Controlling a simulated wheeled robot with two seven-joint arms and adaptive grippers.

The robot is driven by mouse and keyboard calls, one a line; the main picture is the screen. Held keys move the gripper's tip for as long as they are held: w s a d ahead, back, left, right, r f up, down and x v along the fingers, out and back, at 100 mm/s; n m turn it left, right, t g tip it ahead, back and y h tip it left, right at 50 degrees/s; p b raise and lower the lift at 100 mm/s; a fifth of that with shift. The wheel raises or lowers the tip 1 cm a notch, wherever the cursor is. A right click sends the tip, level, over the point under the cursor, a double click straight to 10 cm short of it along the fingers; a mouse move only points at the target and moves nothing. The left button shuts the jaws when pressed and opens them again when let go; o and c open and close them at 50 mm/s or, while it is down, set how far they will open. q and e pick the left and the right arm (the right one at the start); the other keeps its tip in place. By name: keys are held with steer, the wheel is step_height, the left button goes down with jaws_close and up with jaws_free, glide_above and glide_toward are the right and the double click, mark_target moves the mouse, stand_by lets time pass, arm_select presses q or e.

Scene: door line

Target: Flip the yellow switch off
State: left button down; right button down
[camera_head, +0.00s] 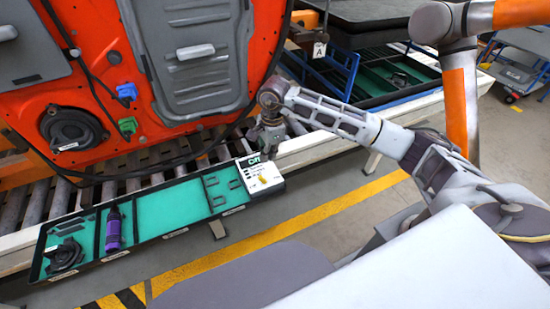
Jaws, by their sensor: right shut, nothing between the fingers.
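The yellow switch (263,179) is a small yellow piece on the near part of a white box (274,184). The box has a green label and dark markings and sits at the right end of a long tray. My right gripper (269,154) points down over the far edge of the box, just beyond the switch in the picture. It is shut and empty. I cannot tell whether its tips touch the box. The switch's exact position is too small to read. My left gripper is not in view.
The tray (165,229) has a teal lining and holds a purple bottle (113,229) and a black round part (65,256). An orange door (90,90) with a black cable stands behind it, over a roller conveyor (205,158). Floor with a yellow stripe (240,247) lies in front.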

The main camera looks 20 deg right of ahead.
steer(key=shift+a+r, duration=1.25)
